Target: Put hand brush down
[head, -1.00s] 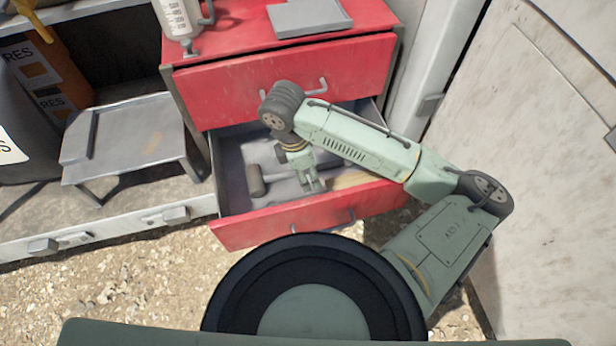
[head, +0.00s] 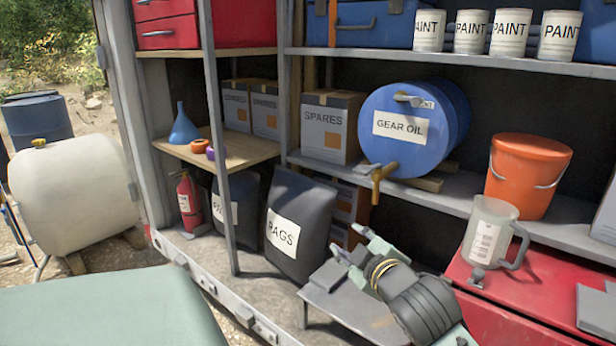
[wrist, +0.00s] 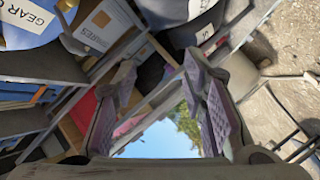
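My gripper (head: 354,246) is raised in front of the shelving in the head view, near the dark rags bags. In the wrist view my gripper (wrist: 160,85) has its two padded fingers apart, with nothing held between them. I see no hand brush in either view now. The red drawer cabinet (head: 545,275) is only partly in the head view, at the lower right. The inside of its drawer is out of view.
A clear jug (head: 490,235) stands on the red cabinet. A grey step (head: 345,315) is below my gripper. A blue gear oil drum (head: 415,125) with a tap and an orange bucket (head: 527,175) are on the shelf behind.

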